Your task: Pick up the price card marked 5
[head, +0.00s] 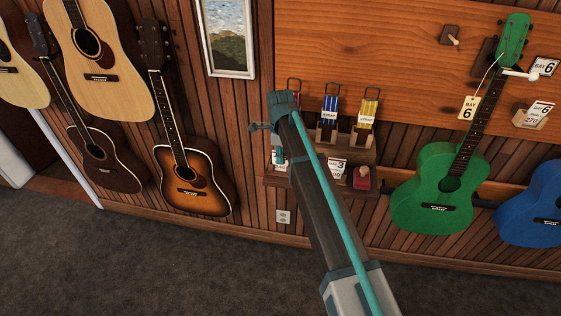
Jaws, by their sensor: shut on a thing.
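My gripper (262,127) shows only in part, at the left of my arm's far end, in front of the small wall shelf. My arm hides most of it and its fingertips. The number on this card is too small to read. Another white price card (337,167), which seems marked 3, stands on the shelf to the right of my arm. A further card (540,109), seemingly marked 6, stands in a wooden holder at the far right.
The wooden shelf (366,154) holds packs of straps (368,112) and a red box (361,177). A green ukulele (438,190) and a blue one (540,205) hang at right. Several wooden instruments (192,180) hang at left. The carpet (180,260) is clear.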

